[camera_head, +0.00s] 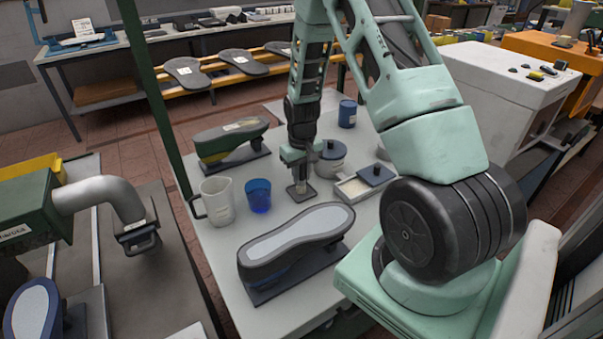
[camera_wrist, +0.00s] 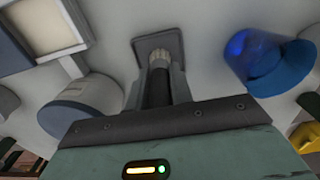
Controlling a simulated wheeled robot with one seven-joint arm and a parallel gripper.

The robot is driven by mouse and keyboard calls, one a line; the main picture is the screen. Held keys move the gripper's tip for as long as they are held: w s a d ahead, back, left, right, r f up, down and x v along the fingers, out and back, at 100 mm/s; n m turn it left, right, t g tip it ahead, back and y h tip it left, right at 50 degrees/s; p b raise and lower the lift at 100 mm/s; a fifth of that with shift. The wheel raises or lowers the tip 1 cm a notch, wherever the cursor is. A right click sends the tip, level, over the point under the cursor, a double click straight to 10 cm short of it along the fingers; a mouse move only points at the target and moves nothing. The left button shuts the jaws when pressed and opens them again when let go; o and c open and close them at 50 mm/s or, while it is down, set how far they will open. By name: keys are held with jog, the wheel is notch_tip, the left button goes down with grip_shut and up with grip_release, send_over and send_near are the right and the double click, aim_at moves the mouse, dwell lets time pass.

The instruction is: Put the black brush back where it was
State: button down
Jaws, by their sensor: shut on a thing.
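The black brush (camera_wrist: 158,86) is upright between the fingers of my gripper (camera_wrist: 160,92), with its pale bristles down. In the head view my gripper (camera_head: 298,167) points straight down and is shut on the brush; only the pale lower end of the brush shows below the fingers. A small dark square pad (camera_head: 301,194) lies on the grey table right under the brush; it also shows in the wrist view (camera_wrist: 148,42). The bristle end is over the pad. I cannot tell whether it touches it.
A blue cup (camera_head: 258,197) and a white jug (camera_head: 217,203) stand left of the pad. A lidded grey pot (camera_head: 331,160) is behind right, and a shallow pale box (camera_head: 352,191) is to the right. Shoe lasts stand in front (camera_head: 298,232) and back left (camera_head: 228,139).

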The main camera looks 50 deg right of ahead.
jog(key=shift+f, duration=0.1)
jog(key=shift+f, duration=0.15)
jog(key=c, duration=1.2)
grip_release()
jog(key=shift+c, duration=0.2)
